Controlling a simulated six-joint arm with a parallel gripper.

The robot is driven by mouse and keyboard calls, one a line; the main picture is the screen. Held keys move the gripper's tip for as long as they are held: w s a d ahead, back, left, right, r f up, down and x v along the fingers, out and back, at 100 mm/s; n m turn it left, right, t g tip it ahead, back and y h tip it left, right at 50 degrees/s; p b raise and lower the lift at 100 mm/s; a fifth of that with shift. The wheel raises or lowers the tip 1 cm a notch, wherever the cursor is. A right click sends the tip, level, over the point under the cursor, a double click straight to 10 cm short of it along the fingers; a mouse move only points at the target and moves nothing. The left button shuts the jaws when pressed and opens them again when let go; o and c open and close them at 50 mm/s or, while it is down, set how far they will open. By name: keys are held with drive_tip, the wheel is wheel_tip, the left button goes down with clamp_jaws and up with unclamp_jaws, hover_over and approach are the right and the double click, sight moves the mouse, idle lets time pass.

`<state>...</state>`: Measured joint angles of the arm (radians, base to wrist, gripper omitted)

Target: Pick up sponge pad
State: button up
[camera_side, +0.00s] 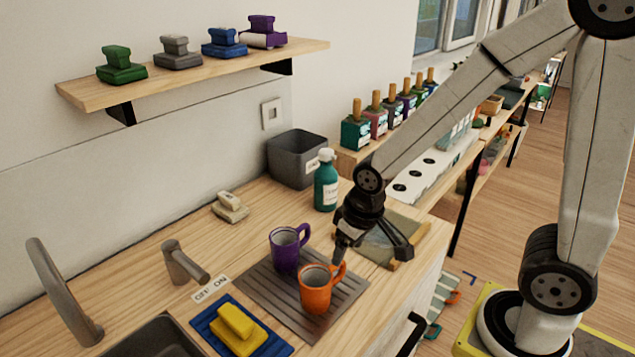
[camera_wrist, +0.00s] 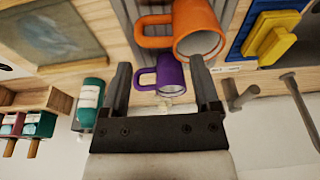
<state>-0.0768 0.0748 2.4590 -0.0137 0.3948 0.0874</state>
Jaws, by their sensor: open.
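A yellow handled pad (camera_side: 238,326) rests on a blue mat (camera_side: 275,346) at the counter's front; it also shows at the upper right of the wrist view (camera_wrist: 272,44). A cream handled pad (camera_side: 231,208) lies farther back on the counter. I cannot tell which one is the sponge pad. My gripper (camera_side: 372,248) is open above the counter, just right of the orange mug (camera_side: 316,291), apart from both pads. In the wrist view, the purple mug (camera_wrist: 170,75) appears between the open fingers (camera_wrist: 161,88), with nothing held.
The purple mug and orange mug stand on a ribbed mat (camera_side: 262,290). A teal bottle (camera_side: 326,183) and grey bin (camera_side: 296,158) stand behind. A faucet (camera_side: 186,265) and sink (camera_side: 158,338) are left. Several coloured handled pads sit on the wall shelf (camera_side: 195,72).

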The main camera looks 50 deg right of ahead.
drive_tip(key=w+a, duration=0.7)
drive_tip(key=a, duration=0.3)
drive_tip(key=g, duration=0.1)
hover_over(235, 317)
drive_tip(key=shift+s+f, duration=0.2)
drive_tip(key=shift+f, duration=0.3)
drive_tip(key=shift+s+f, duration=0.2)
drive_tip(key=shift+f, duration=0.25)
drive_tip(key=shift+w+f, duration=0.2)
drive_tip(key=shift+f, duration=1.1)
drive_tip(key=shift+w+f, duration=0.15)
drive_tip(key=shift+f, duration=1.15)
drive_tip(key=shift+w+f, duration=0.15)
drive_tip(key=shift+f, duration=1.15)
clamp_jaws()
